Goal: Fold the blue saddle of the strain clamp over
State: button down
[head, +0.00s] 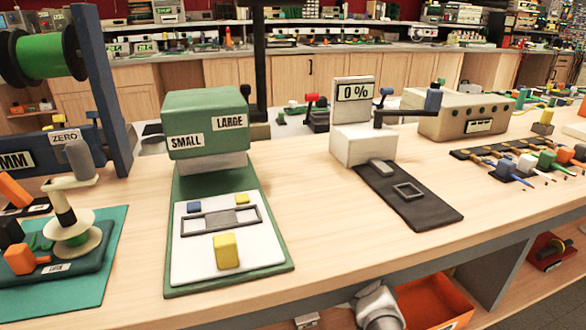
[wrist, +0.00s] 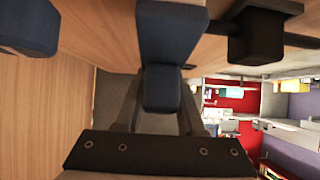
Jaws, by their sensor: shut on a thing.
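In the wrist view, my gripper (wrist: 161,80) is shut on a blue block, which appears to be the blue saddle (wrist: 163,90) of the strain clamp. The block sits between the two dark fingers. A wider blue part (wrist: 172,28) rises beyond it to the top edge of the picture; I cannot tell whether the two are one piece. The gripper hides part of the block, and the angle of the fold is not clear. I cannot make out the strain clamp or my gripper in the head view.
In the wrist view, a black block (wrist: 258,38) with a rod stands to the right and another blue part (wrist: 27,25) to the left. The head view shows a wooden bench (head: 330,230) with a green-topped device (head: 205,112) and a 0 % gauge (head: 355,92).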

jog(key=shift+w+d+r, duration=0.15)
jog(key=shift+w, duration=0.3)
jog(key=shift+s+d+t, duration=0.25)
jog(key=shift+d+t, duration=0.05)
jog(key=shift+s+d, duration=0.1)
jog(key=shift+s, duration=0.05)
jog(key=shift+c, duration=2.2)
grip_release()
jog(key=shift+s+f, duration=0.1)
jog(key=shift+f, duration=0.1)
jog(key=o, duration=0.4)
jog(key=shift+r, duration=0.1)
jog(key=shift+o, duration=0.2)
